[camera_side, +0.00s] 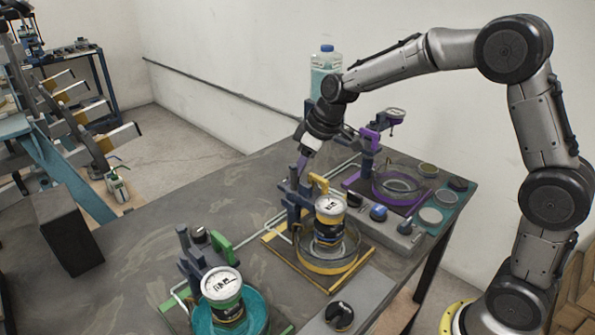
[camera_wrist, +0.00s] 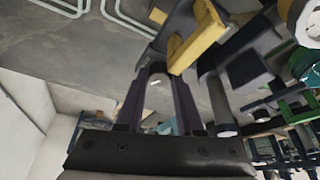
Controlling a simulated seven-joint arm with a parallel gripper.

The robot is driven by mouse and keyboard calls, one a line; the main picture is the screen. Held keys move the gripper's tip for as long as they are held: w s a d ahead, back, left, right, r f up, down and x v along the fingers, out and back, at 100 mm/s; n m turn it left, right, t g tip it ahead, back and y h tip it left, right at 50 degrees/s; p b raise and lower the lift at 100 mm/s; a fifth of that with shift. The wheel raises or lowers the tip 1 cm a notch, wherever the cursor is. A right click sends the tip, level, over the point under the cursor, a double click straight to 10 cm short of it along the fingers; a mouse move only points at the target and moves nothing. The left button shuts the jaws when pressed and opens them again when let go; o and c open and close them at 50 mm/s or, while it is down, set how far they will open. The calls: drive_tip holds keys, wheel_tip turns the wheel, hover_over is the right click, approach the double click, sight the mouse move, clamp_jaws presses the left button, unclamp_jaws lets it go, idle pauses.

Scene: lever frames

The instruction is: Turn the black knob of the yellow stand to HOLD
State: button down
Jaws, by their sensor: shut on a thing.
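The yellow stand (camera_side: 268,246) is in the middle of the bench in the side view, with a yellow ring, a can (camera_side: 330,222) in it and a dark blue-grey upright with a yellow arm (camera_side: 318,183). That arm also shows as a yellow block in the wrist view (camera_wrist: 196,46). My gripper (camera_side: 298,180) points down at the upright's top, left of the yellow arm. In the wrist view its fingers (camera_wrist: 158,74) close around a dark part there; I cannot tell whether this is the knob. No HOLD mark is readable.
A green stand (camera_side: 218,246) with another can stands in front, and a purple stand (camera_side: 372,135) behind. Right of the yellow stand is a grey panel (camera_side: 398,243) with dark knobs. A bottle (camera_side: 326,70) stands behind.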

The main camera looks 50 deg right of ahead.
drive_tip(key=m, duration=0.1)
drive_tip(key=m+h, duration=0.1)
drive_tip(key=m, duration=0.2)
drive_tip(key=shift+a+h, duration=0.25)
drive_tip(key=shift+h, duration=0.15)
drive_tip(key=shift+a+m+h, duration=0.15)
drive_tip(key=shift+m+h, duration=0.65)
drive_tip(key=shift+m, duration=1.7)
drive_tip(key=c, duration=0.8)
unclamp_jaws()
drive_tip(key=shift+c, duration=0.2)
drive_tip(key=v, duration=1.4)
